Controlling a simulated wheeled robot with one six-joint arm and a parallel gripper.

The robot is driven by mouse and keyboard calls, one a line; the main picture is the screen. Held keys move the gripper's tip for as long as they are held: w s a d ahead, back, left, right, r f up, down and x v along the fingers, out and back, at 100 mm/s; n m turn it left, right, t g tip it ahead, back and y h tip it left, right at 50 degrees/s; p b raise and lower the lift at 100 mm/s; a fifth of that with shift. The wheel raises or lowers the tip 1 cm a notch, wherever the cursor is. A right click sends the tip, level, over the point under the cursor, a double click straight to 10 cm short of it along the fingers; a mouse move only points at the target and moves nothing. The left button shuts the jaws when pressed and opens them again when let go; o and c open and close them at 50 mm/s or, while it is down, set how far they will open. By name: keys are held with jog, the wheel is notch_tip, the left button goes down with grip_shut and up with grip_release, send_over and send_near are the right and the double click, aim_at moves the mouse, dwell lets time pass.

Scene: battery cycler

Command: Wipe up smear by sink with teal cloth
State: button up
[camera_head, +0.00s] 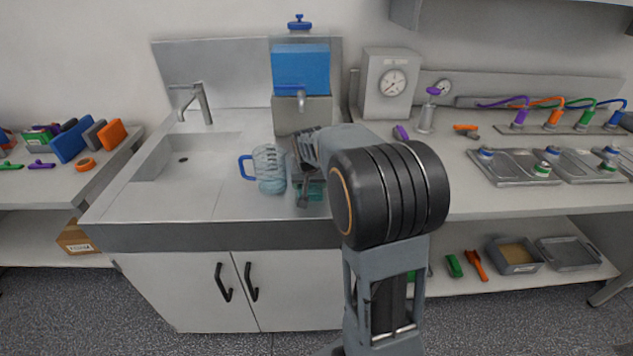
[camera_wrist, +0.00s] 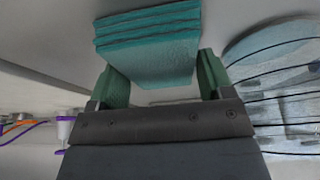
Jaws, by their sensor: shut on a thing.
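The teal cloth (camera_wrist: 150,50) is a folded, layered block in the wrist view. My gripper (camera_wrist: 162,78) has its two green fingers on either side of it and is shut on it. In the head view my gripper (camera_head: 308,192) is low over the counter (camera_head: 225,205) to the right of the sink (camera_head: 190,155), with a little of the teal cloth (camera_head: 316,190) showing. I cannot tell whether the cloth touches the counter. I see no smear; my arm and the cloth hide part of the counter there.
A clear jug (camera_head: 268,168) with a blue handle stands close to the left of my gripper. A blue water dispenser (camera_head: 301,75) stands behind. A dial device (camera_head: 389,85) and a spray bottle (camera_head: 427,115) stand to the right. The counter in front of the sink is clear.

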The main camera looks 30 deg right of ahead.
jog(key=shift+w+a, duration=0.3)
jog(key=shift+a, duration=0.35)
jog(key=shift+f, duration=0.1)
jog(key=shift+s+d, duration=0.45)
jog(key=shift+d, duration=0.55)
jog(key=shift+s+d, duration=0.5)
jog(key=shift+d, duration=0.45)
jog(key=shift+s+d, duration=0.45)
jog(key=shift+d, duration=0.55)
jog(key=shift+s+d+f, duration=0.1)
jog(key=shift+s+d, duration=0.3)
jog(key=shift+d, duration=0.35)
jog(key=shift+s+d, duration=0.4)
jog(key=shift+d, duration=0.35)
jog(key=shift+s+d, duration=0.35)
jog(key=shift+d, duration=0.35)
jog(key=shift+s+d, duration=0.35)
jog(key=shift+d, duration=0.35)
jog(key=shift+r, duration=0.2)
jog(key=shift+w+r+p, duration=0.1)
jog(key=shift+r+p, duration=2.15)
jog(key=shift+r, duration=0.75)
jog(key=shift+r, duration=0.1)
